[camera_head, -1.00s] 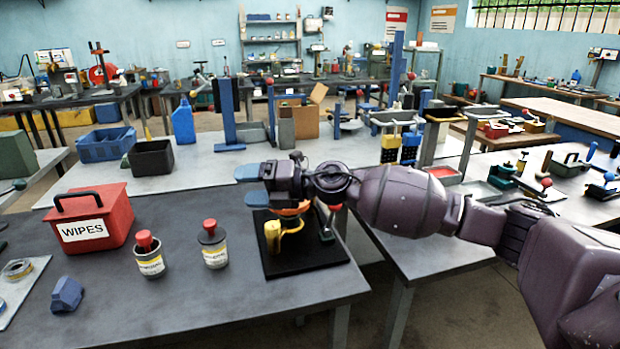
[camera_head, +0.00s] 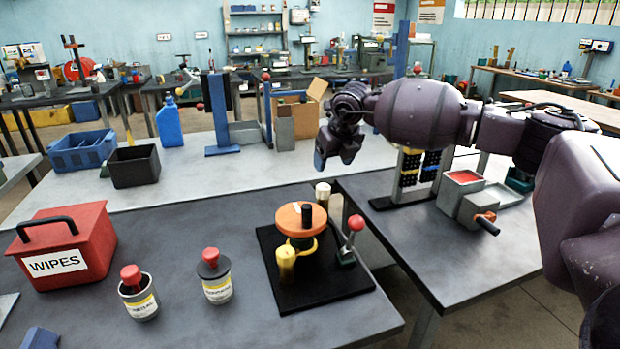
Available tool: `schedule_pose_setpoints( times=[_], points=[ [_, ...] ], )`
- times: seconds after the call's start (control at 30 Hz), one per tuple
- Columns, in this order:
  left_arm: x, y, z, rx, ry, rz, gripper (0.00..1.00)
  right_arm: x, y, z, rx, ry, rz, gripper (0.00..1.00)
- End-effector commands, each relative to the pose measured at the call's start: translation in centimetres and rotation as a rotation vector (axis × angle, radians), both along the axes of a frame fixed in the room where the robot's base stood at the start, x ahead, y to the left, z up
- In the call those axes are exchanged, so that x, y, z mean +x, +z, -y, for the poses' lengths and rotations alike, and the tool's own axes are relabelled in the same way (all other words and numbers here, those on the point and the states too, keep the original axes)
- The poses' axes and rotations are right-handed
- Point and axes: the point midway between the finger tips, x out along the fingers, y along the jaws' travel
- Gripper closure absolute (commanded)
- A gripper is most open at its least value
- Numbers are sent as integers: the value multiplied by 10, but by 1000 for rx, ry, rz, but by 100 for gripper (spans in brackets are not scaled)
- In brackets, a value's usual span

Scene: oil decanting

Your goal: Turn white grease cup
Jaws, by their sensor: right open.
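A black base plate (camera_head: 340,285) on the near dark table carries a small fixture with an orange disc (camera_head: 296,220) and a dark upright handle. A cream-white cylinder (camera_head: 323,194), which looks like the white grease cup, stands upright behind the disc at the plate's back edge. A yellow cup (camera_head: 286,263) stands at the front of the fixture. My right gripper (camera_head: 333,160) is open and empty, fingers pointing down, above and behind the white cup and apart from it. The left gripper is out of view.
A red-knobbed lever (camera_head: 353,235) stands right of the disc. Two red-topped cans, one left (camera_head: 138,292) and one right (camera_head: 214,276), and a red WIPES box (camera_head: 66,246) are to the left. A grey box with a crank (camera_head: 472,210) sits on the right table.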

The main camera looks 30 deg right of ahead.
Motion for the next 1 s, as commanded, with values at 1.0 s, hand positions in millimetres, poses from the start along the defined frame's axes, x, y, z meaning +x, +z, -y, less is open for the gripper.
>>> schedule_pose_setpoints(
  times=[1.0],
  points=[
    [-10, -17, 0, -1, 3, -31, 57, 40, -100, 3, 0, -2, -3, 31]
  ],
)
